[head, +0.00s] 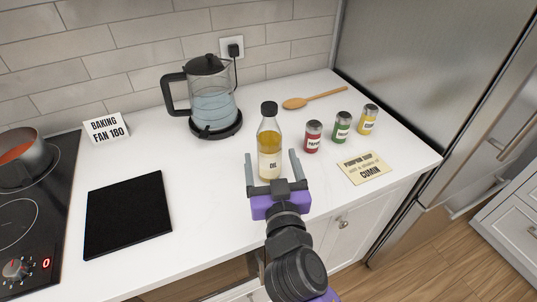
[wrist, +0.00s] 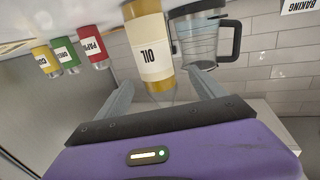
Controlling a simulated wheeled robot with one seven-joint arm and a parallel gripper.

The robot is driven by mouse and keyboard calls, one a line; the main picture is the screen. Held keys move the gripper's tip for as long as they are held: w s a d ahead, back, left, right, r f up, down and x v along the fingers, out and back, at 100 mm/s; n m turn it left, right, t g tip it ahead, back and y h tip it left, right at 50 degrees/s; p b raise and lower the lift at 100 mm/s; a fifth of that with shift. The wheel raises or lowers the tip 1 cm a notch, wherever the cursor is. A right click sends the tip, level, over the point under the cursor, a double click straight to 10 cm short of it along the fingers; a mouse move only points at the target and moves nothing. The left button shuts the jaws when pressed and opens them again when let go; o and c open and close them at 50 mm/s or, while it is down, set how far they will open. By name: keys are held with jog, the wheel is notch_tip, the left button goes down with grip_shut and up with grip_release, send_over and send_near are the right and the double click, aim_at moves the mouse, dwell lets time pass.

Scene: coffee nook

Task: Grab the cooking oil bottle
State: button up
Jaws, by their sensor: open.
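The cooking oil bottle (head: 269,143) is clear with a black cap, yellow oil and a white label reading "OIL". It stands upright on the white counter. My gripper (head: 272,164) is open, with one finger on each side of the bottle's lower part in the head view. In the wrist view, turned upside down, the bottle (wrist: 149,47) appears just beyond the two spread fingertips (wrist: 160,82). I cannot tell whether either finger touches it. Nothing is held.
A glass kettle (head: 211,101) stands behind left. Red (head: 312,137), green (head: 341,127) and yellow (head: 368,120) spice jars stand to the right, near a wooden spoon (head: 313,98) and a note card (head: 364,168). A black board (head: 129,214) lies left, with clear counter between.

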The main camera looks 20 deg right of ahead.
jog(key=shift+w+d+r, duration=0.2)
jog(key=shift+w+r, duration=0.1)
jog(key=shift+w, duration=0.4)
jog(key=p+x, duration=0.3)
jog(key=x, duration=0.3)
jog(key=shift+s+d+r, duration=0.1)
jog(key=shift+w+d, duration=0.1)
jog(key=shift+w, duration=0.25)
grip_shut()
jog(key=shift+r, duration=0.1)
